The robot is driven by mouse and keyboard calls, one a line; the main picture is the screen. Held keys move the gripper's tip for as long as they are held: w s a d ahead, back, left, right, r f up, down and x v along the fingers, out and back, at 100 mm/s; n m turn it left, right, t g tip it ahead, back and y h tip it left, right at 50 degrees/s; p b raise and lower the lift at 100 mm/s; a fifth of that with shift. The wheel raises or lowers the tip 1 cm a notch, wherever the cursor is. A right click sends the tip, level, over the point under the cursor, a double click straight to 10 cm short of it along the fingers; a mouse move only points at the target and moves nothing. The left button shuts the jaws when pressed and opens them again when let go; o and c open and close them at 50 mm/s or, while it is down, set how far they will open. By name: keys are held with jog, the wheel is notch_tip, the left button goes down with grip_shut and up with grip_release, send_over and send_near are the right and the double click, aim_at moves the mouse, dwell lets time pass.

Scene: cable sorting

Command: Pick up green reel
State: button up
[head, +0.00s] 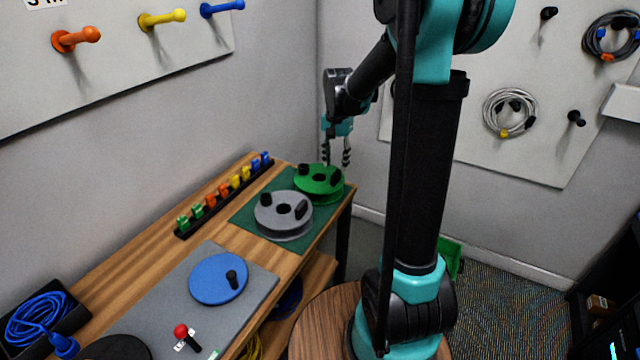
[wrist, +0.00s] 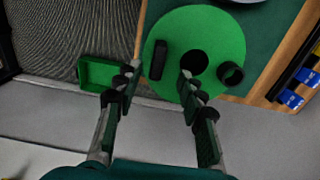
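The green reel (head: 319,181) lies flat on a dark green mat (head: 244,214) at the far end of the wooden bench, behind a grey reel (head: 283,212). It has a dark centre hole, a black knob and a black block on top. My gripper (head: 337,164) hangs above the green reel's far side, fingers pointing down. In the wrist view my gripper (wrist: 155,72) is open and empty, and its fingers overlap the edge of the green reel (wrist: 215,42). I cannot tell whether they touch it.
A strip of coloured clips (head: 222,195) runs along the wall side of the bench. A blue disc (head: 219,278) lies on a grey mat nearer. A green bin (wrist: 97,73) stands on the floor beyond the bench edge. Pegboards with pegs and cable coils hang on the walls.

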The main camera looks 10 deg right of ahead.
aim_at(336, 173)
jog(key=f, duration=0.4)
jog(key=shift+s+f, duration=0.25)
jog(key=shift+f, duration=0.15)
jog(key=shift+c, duration=0.4)
grip_shut()
